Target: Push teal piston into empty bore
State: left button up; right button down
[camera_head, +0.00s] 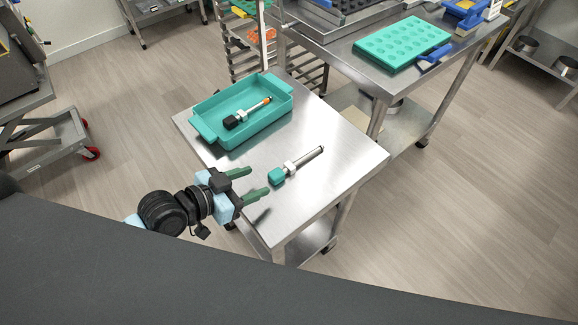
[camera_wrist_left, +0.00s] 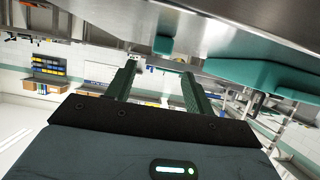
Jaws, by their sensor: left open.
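The teal piston (camera_head: 276,176) lies on the steel table, with a teal block head, a white collar and a grey metal rod pointing to the upper right. A teal block, which looks like its head, shows in the left wrist view (camera_wrist_left: 163,45). My left gripper (camera_head: 259,179) is open and empty at the table's near left edge, its fingers pointing toward the teal head but apart from it. Both fingers show in the left wrist view (camera_wrist_left: 160,74) with nothing between them. I cannot make out an empty bore. My right gripper is not in view.
A teal tray (camera_head: 206,128) on the table holds a black-headed piston (camera_head: 233,122) with an orange tip. The steel table (camera_head: 345,170) is bare at its right and front. Behind, another steel table bears a teal mold (camera_head: 402,42). A wire rack (camera_head: 303,77) stands behind the tray.

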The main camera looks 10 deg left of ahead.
aim_at(273, 175)
pick_arm(q)
jog(key=shift+x, duration=0.85)
jog(key=shift+f+x, duration=0.15)
jog(key=shift+x, duration=1.15)
jog(key=shift+f+x, duration=0.15)
jog(key=shift+x, duration=1.2)
jog(key=shift+s+a, duration=0.1)
jog(key=shift+a, duration=0.05)
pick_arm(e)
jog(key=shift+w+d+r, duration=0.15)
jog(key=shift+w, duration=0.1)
pick_arm(q)
jog(key=c, duration=1.1)
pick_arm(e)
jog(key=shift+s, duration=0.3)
pick_arm(q)
jog(key=shift+r, duration=0.1)
